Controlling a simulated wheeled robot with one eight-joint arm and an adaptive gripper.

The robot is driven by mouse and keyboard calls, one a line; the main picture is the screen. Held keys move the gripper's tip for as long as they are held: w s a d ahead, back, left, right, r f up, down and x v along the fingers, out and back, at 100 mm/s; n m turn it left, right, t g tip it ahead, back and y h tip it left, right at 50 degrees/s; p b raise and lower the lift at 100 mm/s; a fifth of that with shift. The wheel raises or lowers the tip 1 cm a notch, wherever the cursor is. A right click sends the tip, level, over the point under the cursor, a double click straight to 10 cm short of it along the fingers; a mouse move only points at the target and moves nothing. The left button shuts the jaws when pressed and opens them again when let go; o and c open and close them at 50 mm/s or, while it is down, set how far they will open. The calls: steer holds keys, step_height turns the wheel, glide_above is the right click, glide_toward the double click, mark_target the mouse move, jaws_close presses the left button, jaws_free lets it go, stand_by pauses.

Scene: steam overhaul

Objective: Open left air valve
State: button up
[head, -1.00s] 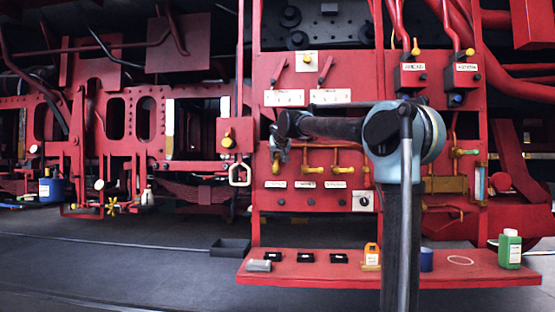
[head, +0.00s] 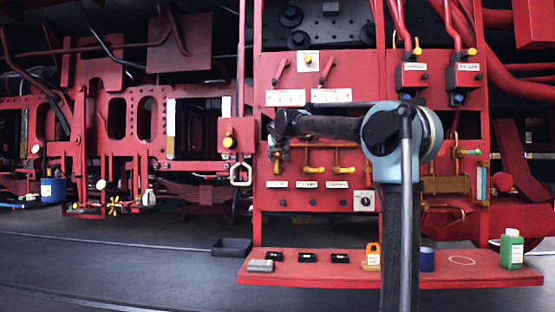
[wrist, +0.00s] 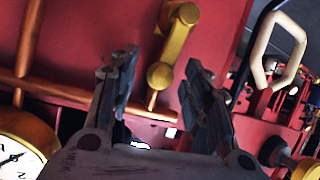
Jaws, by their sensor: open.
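A row of three yellow valve handles runs across the red panel in the head view. The leftmost valve handle (head: 277,166) is partly hidden by my gripper (head: 279,147); the middle handle (head: 314,170) and right handle (head: 343,170) are in clear view. In the wrist view a brass-yellow valve lever (wrist: 175,45) with a round knob at its lower end lies between the open fingers of my gripper (wrist: 161,60). The jaws hold nothing. I cannot tell whether either finger touches the lever.
A white loop handle (head: 241,174) hangs left of the gripper and also shows in the wrist view (wrist: 280,48). A brass-rimmed gauge (wrist: 20,155) and copper pipes (wrist: 55,92) lie at the wrist view's left. A red shelf (head: 400,275) with small items runs below.

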steer(key=v, duration=1.1)
steer(key=shift+s+r, duration=0.25)
steer(key=shift+s, duration=0.1)
steer(key=shift+d, duration=0.1)
